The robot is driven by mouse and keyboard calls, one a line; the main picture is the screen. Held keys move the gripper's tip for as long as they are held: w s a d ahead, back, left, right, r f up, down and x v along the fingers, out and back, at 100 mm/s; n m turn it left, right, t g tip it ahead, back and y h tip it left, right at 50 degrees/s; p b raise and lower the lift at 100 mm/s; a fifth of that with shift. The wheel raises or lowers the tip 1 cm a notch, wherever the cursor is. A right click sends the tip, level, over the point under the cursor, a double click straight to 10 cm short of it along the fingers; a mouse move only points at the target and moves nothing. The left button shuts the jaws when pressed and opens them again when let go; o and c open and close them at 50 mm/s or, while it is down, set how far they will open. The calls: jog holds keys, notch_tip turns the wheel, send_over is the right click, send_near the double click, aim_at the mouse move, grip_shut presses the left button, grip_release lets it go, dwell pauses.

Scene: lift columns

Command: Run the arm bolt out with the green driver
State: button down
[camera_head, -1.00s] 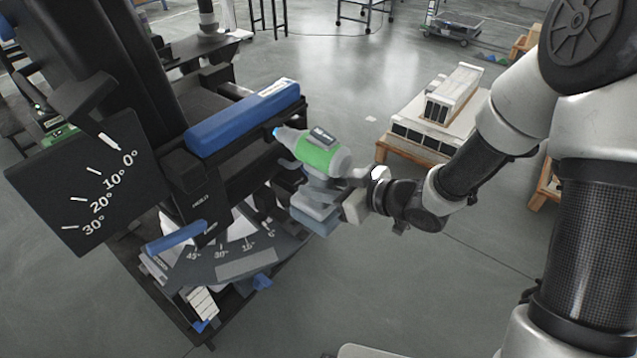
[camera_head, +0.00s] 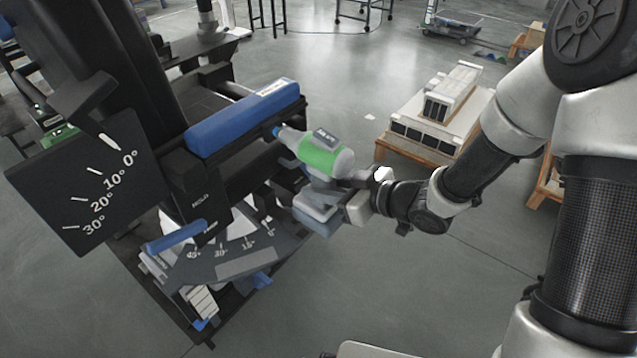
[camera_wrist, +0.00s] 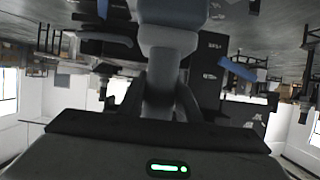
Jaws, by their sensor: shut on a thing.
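In the wrist view, the driver's grey body (camera_wrist: 168,45) runs upward between the dark fingers of my gripper (camera_wrist: 160,100). The nose is at or very close to the machine arm; I cannot tell if it touches. The arm bolt itself is hidden or too small to see.
The long blue pad (camera_head: 243,118) lies on top of the machine arm. A black angle plate (camera_head: 90,185) stands at left, and a grey angle scale (camera_head: 235,255) sits below. A wooden pallet with white boxes (camera_head: 430,125) stands behind.

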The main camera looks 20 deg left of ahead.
jog(key=shift+s+d+p, duration=0.15)
jog(key=shift+s+d, duration=0.1)
jog(key=shift+d, duration=0.4)
jog(key=shift+s+d+p, duration=0.15)
jog(key=shift+s+d, duration=0.15)
jog(key=shift+d, duration=0.4)
jog(key=shift+s+d+p, duration=0.15)
jog(key=shift+s+d, duration=0.1)
jog(key=shift+d, duration=0.4)
jog(key=shift+s+d+p, duration=0.2)
jog(key=shift+s+d, duration=0.05)
jog(key=shift+d, duration=0.35)
jog(key=shift+s+d+p, duration=0.15)
jog(key=shift+s+d, duration=0.15)
jog(key=shift+d, duration=0.35)
jog(key=shift+s+d+p, duration=0.2)
jog(key=shift+s+d, duration=0.05)
jog(key=shift+d, duration=0.35)
jog(key=shift+r, duration=0.15)
